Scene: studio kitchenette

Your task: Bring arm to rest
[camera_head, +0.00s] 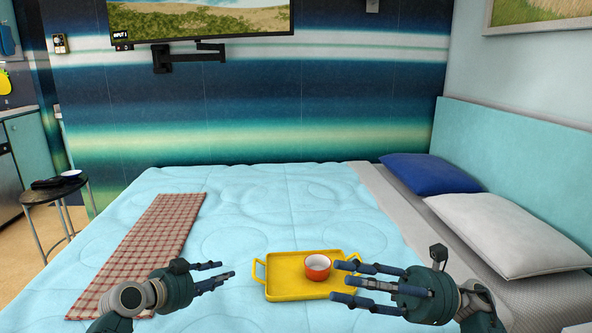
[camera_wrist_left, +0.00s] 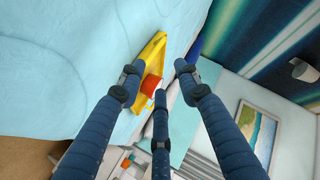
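My left gripper (camera_head: 218,278) is open and empty above the bed, to the left of the yellow tray (camera_head: 283,276). In the left wrist view its fingers (camera_wrist_left: 157,85) are spread with nothing between them, and the tray (camera_wrist_left: 149,50) lies beyond. My right gripper (camera_head: 358,281) has its fingers spread and points left, just to the right of the tray. No object shows in its grasp. A red bowl with a white inside (camera_head: 318,267) stands on the right part of the tray. It also shows, partly covered by a finger, in the left wrist view (camera_wrist_left: 151,86).
The tray rests on a light blue bed cover (camera_head: 270,205). A checked runner (camera_head: 150,245) lies at the left. A blue pillow (camera_head: 430,174) and a white pillow (camera_head: 497,233) are at the right. A stool (camera_head: 55,190) stands at the far left. A screen hangs on the far wall.

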